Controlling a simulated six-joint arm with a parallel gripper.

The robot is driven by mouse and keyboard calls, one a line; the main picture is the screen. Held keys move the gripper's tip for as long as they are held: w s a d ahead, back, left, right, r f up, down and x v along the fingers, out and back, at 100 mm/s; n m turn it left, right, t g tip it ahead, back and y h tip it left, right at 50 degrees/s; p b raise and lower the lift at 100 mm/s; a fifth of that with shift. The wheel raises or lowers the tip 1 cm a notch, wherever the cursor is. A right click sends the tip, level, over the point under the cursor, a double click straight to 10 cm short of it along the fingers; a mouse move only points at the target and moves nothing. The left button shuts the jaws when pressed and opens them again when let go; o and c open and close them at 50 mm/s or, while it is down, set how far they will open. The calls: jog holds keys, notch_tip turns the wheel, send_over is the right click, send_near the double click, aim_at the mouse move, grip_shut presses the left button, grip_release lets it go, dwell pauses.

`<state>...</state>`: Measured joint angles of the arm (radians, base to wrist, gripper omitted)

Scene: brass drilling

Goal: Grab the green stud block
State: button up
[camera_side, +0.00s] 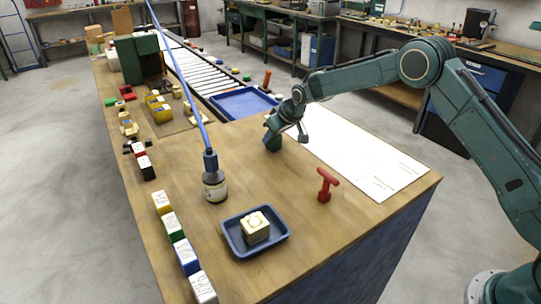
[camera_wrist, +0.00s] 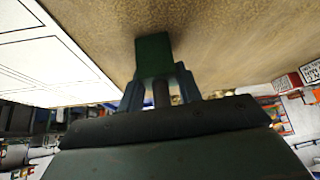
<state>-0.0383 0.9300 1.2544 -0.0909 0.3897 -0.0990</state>
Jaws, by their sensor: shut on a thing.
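The green stud block (camera_wrist: 153,52) is between the two fingers of my gripper (camera_wrist: 160,88) in the wrist view, and its green end sticks out past the fingertips. In the side view my gripper (camera_side: 284,131) points down over the bench beside the white sheet, shut on the green block (camera_side: 273,144). Most of the block is covered by the fingers there. I cannot tell whether its lower end touches the bench.
A red T-handle (camera_side: 326,184) stands in front of my gripper. A blue tray (camera_side: 237,244) holds a cream block (camera_side: 255,228). Coloured blocks line the left edge. A white sheet (camera_side: 350,153) lies at right.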

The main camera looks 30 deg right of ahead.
grip_shut()
jog(key=shift+r, duration=0.2)
notch_tip(320, 180, up, 20)
dwell(0.5)
jog(key=shift+f, duration=0.1)
dwell(0.4)
